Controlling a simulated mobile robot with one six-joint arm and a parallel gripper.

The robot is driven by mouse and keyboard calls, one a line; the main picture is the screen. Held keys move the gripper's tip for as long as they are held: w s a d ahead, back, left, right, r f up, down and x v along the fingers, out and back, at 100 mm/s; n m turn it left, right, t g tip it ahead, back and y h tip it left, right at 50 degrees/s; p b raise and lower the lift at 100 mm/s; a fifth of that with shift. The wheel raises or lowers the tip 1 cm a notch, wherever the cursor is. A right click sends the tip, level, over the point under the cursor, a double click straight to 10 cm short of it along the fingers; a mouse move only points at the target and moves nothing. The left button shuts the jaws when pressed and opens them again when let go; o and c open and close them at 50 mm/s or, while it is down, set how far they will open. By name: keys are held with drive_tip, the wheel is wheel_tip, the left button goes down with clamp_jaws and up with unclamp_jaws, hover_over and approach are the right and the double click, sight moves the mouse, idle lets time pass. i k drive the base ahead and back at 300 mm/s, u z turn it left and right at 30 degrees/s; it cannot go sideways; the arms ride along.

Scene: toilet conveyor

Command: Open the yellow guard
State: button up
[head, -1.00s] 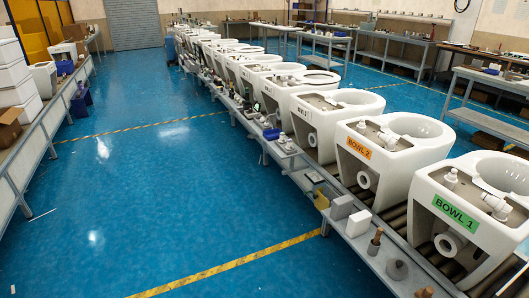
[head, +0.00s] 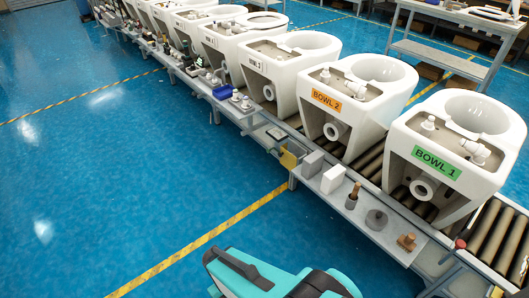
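A small yellow panel (head: 289,158), which looks like the yellow guard, sits on the front side of the conveyor's ledge, below the third bowl from the right. It is small in the picture, and I cannot tell whether it is open or shut. A small grey box or plate (head: 276,134) is just left of it. My teal and black arm shows at the bottom edge, well below and apart from the yellow panel. My gripper's fingers do not show.
White toilet bowls line the roller conveyor, including BOWL 1 (head: 437,163) and BOWL 2 (head: 326,101). The front ledge holds a grey block (head: 312,164), a white block (head: 332,179), a grey weight (head: 376,219) and a blue bin (head: 222,91). The blue floor (head: 110,190) in front is clear.

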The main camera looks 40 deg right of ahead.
sight(287, 159)
drive_tip(key=u, duration=0.25)
drive_tip(key=i, duration=1.1)
drive_tip(key=u, duration=0.2)
